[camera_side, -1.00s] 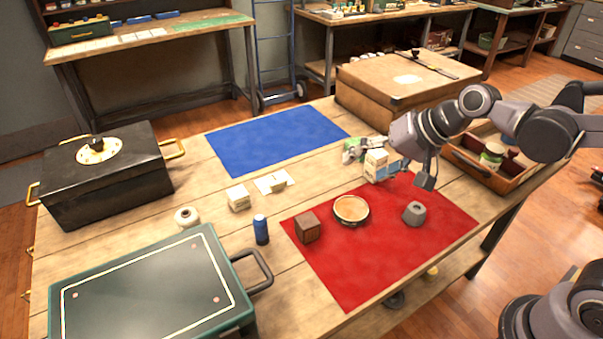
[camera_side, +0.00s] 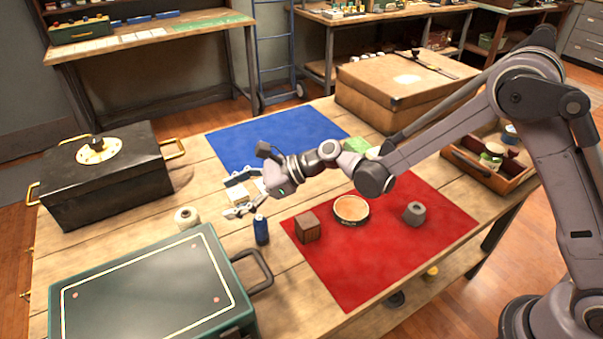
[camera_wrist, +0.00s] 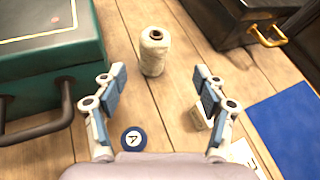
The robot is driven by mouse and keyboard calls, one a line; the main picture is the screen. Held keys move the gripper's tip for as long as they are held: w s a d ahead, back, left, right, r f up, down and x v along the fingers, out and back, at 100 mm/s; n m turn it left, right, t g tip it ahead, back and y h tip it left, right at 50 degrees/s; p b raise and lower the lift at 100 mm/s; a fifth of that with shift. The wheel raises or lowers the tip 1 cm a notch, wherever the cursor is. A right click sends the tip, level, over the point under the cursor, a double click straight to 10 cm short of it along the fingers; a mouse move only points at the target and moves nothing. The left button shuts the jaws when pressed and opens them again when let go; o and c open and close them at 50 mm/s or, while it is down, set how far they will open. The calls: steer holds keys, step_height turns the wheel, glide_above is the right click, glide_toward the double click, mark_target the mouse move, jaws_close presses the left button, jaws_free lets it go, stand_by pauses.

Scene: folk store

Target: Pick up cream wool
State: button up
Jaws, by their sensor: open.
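The cream wool (camera_side: 187,217) is a small upright spool on the bare wood between the black box and the green case. In the wrist view the cream wool (camera_wrist: 154,52) stands ahead, centred between the fingers and beyond their tips. My gripper (camera_side: 233,195) is open and empty, to the right of the wool in the side view, its fingers apart and pointing toward it. In the wrist view my gripper (camera_wrist: 157,88) shows both blue-padded fingers spread wide, not touching the wool.
A small cream box (camera_wrist: 198,115) is near the right finger. The green case (camera_side: 150,290) and black box (camera_side: 105,185) flank the wool. A red mat (camera_side: 350,265) holds several items.

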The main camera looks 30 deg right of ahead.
mark_target(193, 218)
steer(key=shift+m+y, duration=0.3)
steer(key=shift+m, duration=0.3)
steer(key=x, duration=0.8)
steer(key=f+x, duration=0.1)
steer(key=x, duration=0.3)
steer(key=shift+s+a+f, duration=0.1)
steer(key=shift+s+a, duration=0.15)
steer(key=shift+a, duration=0.1)
steer(key=c, duration=1.1)
